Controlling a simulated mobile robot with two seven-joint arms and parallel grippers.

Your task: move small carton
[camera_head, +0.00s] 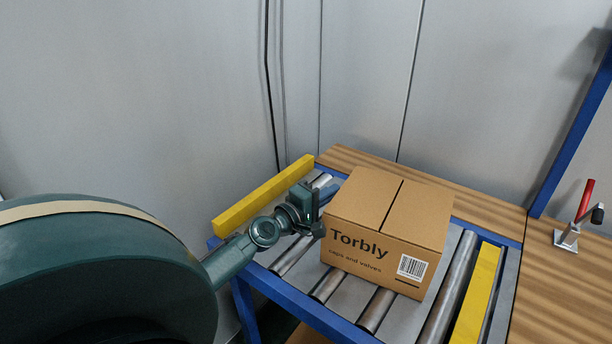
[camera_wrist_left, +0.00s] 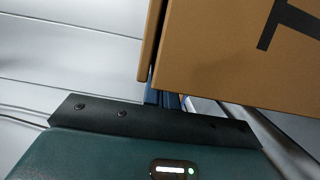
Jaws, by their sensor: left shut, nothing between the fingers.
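The small carton (camera_head: 388,232) is a closed brown box marked "Torbly" with a barcode label. It sits upright on the metal rollers in the head view. Its printed side fills the upper right of the left wrist view (camera_wrist_left: 225,55). My left gripper (camera_head: 318,212) is at the carton's left side, shut with nothing between its fingers. I cannot tell whether it touches the carton. In the left wrist view, the fingers are mostly hidden behind the dark gripper edge. My right gripper is not in view.
The roller conveyor (camera_head: 448,285) has a blue frame. A yellow rail (camera_head: 262,196) runs along its left and another yellow bar (camera_head: 478,295) lies at its right. A wooden bench (camera_head: 565,290) with a red-handled clamp (camera_head: 577,222) is at right. A grey wall stands behind.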

